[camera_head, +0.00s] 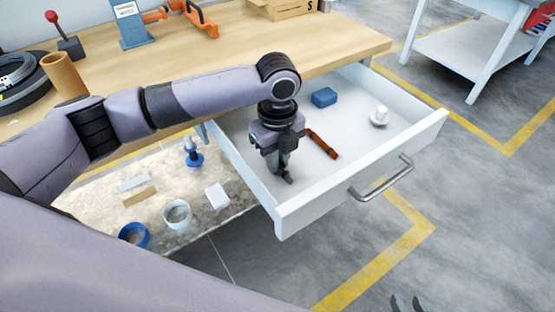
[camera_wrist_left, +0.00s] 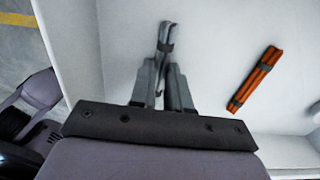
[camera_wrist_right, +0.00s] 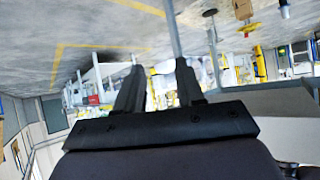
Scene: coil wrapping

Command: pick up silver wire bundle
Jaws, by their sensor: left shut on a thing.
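The silver wire bundle (camera_wrist_left: 167,38) is a thin grey bundle with a dark band, seen in the left wrist view. It runs in between the fingertips of my left gripper (camera_wrist_left: 163,82). In the head view my left gripper (camera_head: 284,176) points down inside the open drawer, near its left front corner. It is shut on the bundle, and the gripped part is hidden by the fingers. My right gripper (camera_wrist_right: 158,82) is open and empty, away from the drawer. Its fingertips show at the bottom of the head view (camera_head: 408,303).
The white drawer (camera_head: 350,190) also holds a red-brown bundle (camera_head: 323,144), a blue block (camera_head: 324,97) and a white knob-like item (camera_head: 380,117). The drawer walls stand close to my left gripper. The wooden tabletop (camera_head: 300,42) lies behind. A lower shelf (camera_head: 150,205) holds cups and small items.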

